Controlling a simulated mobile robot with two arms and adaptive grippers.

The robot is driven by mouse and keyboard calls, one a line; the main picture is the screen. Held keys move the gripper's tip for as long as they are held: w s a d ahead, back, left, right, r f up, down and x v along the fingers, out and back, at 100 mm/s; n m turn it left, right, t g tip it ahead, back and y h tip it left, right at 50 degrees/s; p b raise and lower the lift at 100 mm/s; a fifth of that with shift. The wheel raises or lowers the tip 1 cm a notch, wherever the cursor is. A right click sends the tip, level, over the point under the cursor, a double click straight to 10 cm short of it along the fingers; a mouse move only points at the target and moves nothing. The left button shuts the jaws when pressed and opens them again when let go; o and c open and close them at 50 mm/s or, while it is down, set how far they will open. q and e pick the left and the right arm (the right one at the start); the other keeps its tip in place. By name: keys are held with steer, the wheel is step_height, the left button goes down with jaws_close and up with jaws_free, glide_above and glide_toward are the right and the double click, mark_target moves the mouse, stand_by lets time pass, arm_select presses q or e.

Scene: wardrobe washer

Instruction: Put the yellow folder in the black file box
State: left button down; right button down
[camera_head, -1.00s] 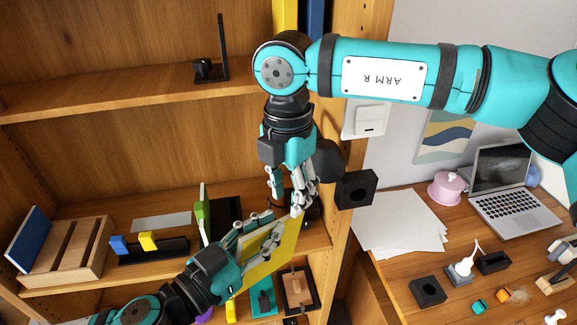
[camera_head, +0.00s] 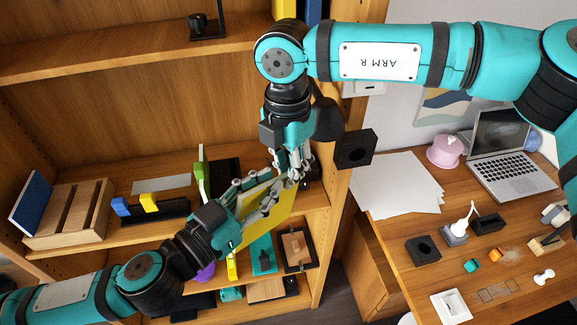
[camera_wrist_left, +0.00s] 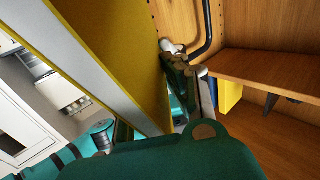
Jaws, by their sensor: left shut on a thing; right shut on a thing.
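The yellow folder (camera_head: 281,212) is held tilted in front of the lower shelf, with both grippers on it. In the left wrist view its yellow face (camera_wrist_left: 115,40) and pale edge fill the upper left. My left gripper (camera_head: 258,198) is shut on the folder from the left. My right gripper (camera_head: 291,174) reaches down from above and is shut on the folder's upper right corner. A black box-like thing (camera_head: 226,170), which seems to be the file box, stands on the shelf behind, beside an upright green item (camera_head: 200,172). My left gripper and the folder partly hide it.
A wooden rack (camera_head: 70,212) with a blue board and a black holder (camera_head: 150,222) with blue and yellow pieces stand left on the shelf. Below are a teal item (camera_head: 263,255) and a brown clipboard-like item (camera_head: 296,248). A desk (camera_head: 390,250) with a laptop is at right.

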arm_select(q)
steer(key=c, duration=1.3)
jaws_free()
steer(key=shift+s, duration=0.1)
